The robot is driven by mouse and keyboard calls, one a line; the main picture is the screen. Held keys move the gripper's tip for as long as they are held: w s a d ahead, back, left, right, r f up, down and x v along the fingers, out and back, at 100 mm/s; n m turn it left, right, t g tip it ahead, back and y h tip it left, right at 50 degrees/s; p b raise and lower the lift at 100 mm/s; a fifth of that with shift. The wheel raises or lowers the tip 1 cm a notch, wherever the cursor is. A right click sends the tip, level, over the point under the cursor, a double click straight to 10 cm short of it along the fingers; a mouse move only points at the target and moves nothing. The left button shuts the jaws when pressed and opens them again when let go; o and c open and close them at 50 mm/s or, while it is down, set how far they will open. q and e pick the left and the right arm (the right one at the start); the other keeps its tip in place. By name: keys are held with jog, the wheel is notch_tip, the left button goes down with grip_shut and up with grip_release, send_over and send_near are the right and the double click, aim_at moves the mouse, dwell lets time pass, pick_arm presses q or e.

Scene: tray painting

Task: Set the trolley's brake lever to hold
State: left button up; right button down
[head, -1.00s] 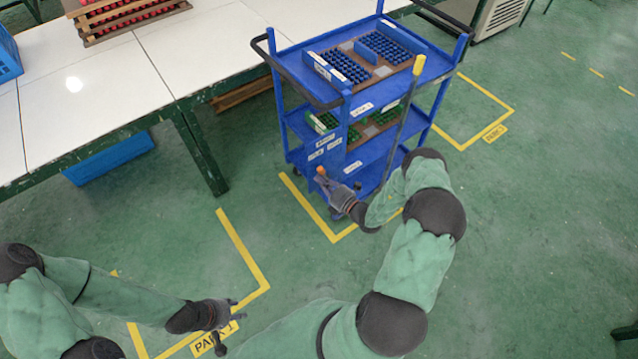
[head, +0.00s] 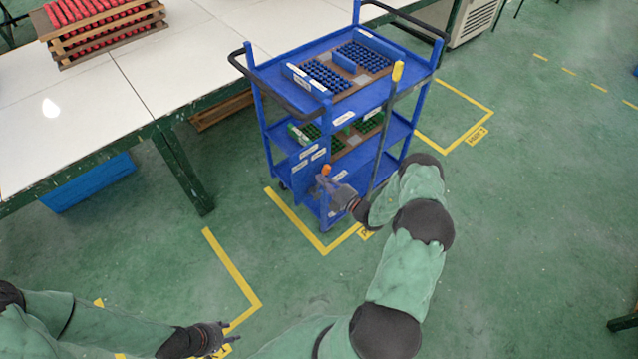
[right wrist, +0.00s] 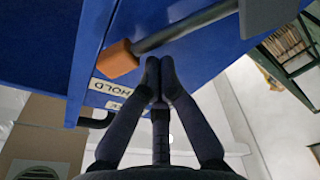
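The blue trolley (head: 296,88) stands beside the white-topped table. Its brake lever, a grey shaft with an orange end (head: 326,170), is low on the trolley's near side. In the right wrist view the orange end (right wrist: 117,59) is beside the HOLD label (right wrist: 117,88); a second label below it is partly hidden. My right gripper (right wrist: 159,72) has its fingertips together, just right of the orange end and close to the shaft; nothing shows between them, and I cannot tell if they touch the lever. My left gripper (head: 227,334) is open and empty, low over the floor.
A tall bar with a yellow grip (head: 397,72) rises at the trolley's near side, beside my right forearm. Racks of blue and green pieces sit on its shelves. The white table (head: 150,60) is at left. Yellow parking lines (head: 233,268) mark otherwise clear floor.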

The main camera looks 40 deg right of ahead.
pick_arm(q)
jog(key=shift+f, duration=0.1)
pick_arm(e)
jog(key=shift+d, duration=0.35)
dwell(0.3)
jog(key=shift+r, duration=0.1)
jog(key=shift+a+r, duration=0.15)
jog(key=shift+a, duration=0.1)
jog(key=a+r+p, duration=0.1)
jog(key=a+p, duration=0.1)
jog(key=a, duration=0.1)
jog(key=shift+r+p, duration=0.35)
jog(key=shift+p, duration=0.05)
pick_arm(q)
jog(key=r, duration=0.1)
jog(key=w+a+r+p, duration=0.1)
jog(key=w+r, duration=0.1)
jog(key=r, duration=0.1)
jog(key=shift+a+r, duration=0.1)
jog(key=shift+a, duration=0.05)
pick_arm(e)
jog(key=v, duration=0.9)
jog(key=shift+s+f, duration=0.25)
jog(key=shift+f, duration=0.1)
jog(key=shift+a, duration=0.1)
